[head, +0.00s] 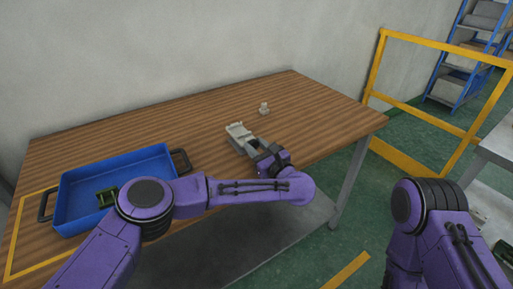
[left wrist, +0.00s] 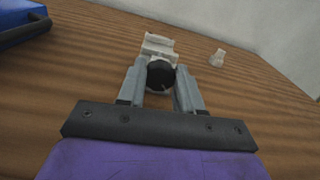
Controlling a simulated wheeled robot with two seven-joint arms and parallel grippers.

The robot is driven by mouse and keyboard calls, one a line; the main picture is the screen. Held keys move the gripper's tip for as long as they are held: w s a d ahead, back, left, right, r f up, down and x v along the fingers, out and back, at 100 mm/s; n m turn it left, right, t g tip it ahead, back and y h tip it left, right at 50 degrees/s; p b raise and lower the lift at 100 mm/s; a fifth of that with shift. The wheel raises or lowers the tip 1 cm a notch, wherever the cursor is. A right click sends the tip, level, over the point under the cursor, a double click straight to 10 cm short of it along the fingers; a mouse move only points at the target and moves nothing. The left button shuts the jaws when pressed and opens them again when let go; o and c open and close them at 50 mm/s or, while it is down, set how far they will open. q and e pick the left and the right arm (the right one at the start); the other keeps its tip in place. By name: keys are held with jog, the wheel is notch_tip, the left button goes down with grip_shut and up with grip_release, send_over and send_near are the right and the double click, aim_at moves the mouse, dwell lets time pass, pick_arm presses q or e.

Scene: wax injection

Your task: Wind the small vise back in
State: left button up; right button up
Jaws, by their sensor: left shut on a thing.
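The small vise (head: 239,132) is a pale grey block on the wooden table, near its middle. It also shows in the left wrist view (left wrist: 158,44), in front of my gripper. A round dark knob (left wrist: 160,75) is at the near end of the vise. My left gripper (head: 258,152) reaches the vise from the front right. In the left wrist view its two fingers (left wrist: 160,83) stand on either side of the knob and are shut on it. My right arm is at the lower right of the head view, and its gripper is out of view.
A blue tray (head: 70,185) with dark handles stands at the table's left, with a small green and dark item (head: 107,197) in it. A small pale piece (head: 264,108) stands behind the vise to the right. The table's right end is clear. A yellow rail (head: 420,108) stands beyond it.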

pick_arm(q)
jog(key=m+b, duration=0.1)
jog(key=m, duration=0.1)
jog(key=shift+d+m, duration=0.1)
jog(key=shift+m, duration=0.3)
jog(key=shift+m+b, duration=0.3)
jog(key=shift+m, duration=1.4)
jog(key=o, duration=1.1)
jog(key=shift+c, duration=0.2)
jog(key=shift+d, duration=0.1)
jog(key=b+v, duration=0.1)
jog(key=v, duration=0.9)
jog(key=shift+s+b, duration=0.15)
jog(key=shift+b, duration=0.2)
jog(key=shift+d, duration=0.1)
